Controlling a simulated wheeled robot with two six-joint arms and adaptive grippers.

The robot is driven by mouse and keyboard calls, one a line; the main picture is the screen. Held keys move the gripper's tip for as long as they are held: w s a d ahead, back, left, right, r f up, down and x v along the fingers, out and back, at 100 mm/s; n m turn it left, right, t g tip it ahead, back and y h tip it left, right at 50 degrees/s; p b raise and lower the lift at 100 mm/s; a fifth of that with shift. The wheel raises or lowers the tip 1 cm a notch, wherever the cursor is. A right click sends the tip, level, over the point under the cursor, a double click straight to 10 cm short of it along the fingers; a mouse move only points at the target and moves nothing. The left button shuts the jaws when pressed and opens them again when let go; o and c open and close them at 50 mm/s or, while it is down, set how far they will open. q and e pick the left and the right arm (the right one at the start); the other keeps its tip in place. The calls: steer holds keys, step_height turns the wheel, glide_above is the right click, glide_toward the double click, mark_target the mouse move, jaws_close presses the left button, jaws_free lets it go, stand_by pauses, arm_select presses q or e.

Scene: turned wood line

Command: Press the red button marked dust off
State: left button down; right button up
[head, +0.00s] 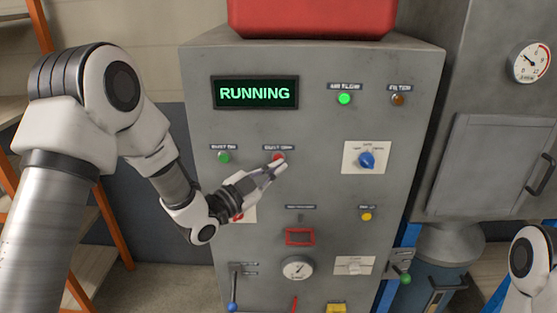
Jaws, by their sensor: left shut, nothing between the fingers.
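A grey control cabinet (320,75) stands in front of me. The red button (278,156) under the small label that appears to read dust off is partly hidden by my left gripper. My left gripper (279,167) is shut and empty, with its fingertips at the lower edge of the red button in the picture. I cannot tell whether they touch it. The display (255,93) reads RUNNING in green. A green button (224,157) sits left of the red one. My right gripper is out of view; only part of that arm shows at the lower right.
A blue rotary knob (367,160) is right of the red button. Green (344,99) and brown (398,100) lamps are above.

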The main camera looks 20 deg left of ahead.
arm_select(q)
steer(key=shift+w+a, duration=0.1)
steer(key=shift+w, duration=0.3)
steer(key=shift+w+a+b, duration=0.1)
steer(key=shift+w+b, duration=0.25)
stand_by(0.9)
steer(key=shift+s, duration=0.15)
steer(key=shift+s+d+b, duration=0.25)
steer(key=shift+s+b, duration=0.1)
steer(key=shift+s, duration=0.25)
steer(key=s+b, duration=0.1)
steer(key=s, duration=0.1)
steer(key=s+d, duration=0.1)
steer(key=s, duration=0.1)
steer(key=shift+s+d+b, duration=0.15)
steer(key=shift+s+b, duration=0.25)
